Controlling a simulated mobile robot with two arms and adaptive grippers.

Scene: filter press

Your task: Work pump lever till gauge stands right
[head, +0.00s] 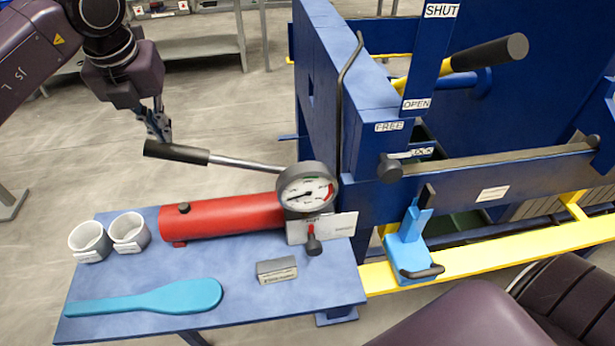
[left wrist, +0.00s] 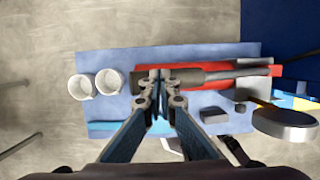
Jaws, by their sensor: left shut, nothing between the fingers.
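The pump is a red cylinder (head: 225,216) lying on a blue side table. Its lever has a black grip (head: 176,152) and a steel rod (head: 245,163); it stands nearly level, rising slightly to the left, above the cylinder. The round gauge (head: 307,188) faces me at the cylinder's right end. My left gripper (head: 158,130) is shut and empty, at the outer end of the grip. In the left wrist view its fingertips (left wrist: 160,76) are beside the grip (left wrist: 203,76); contact is unclear.
The blue table (head: 120,285) holds two white cups (head: 128,232), a teal paddle (head: 150,298) and a small grey labelled block (head: 277,270). A small black-knobbed valve (head: 314,244) sits below the gauge. The blue press frame (head: 330,100) rises at the right.

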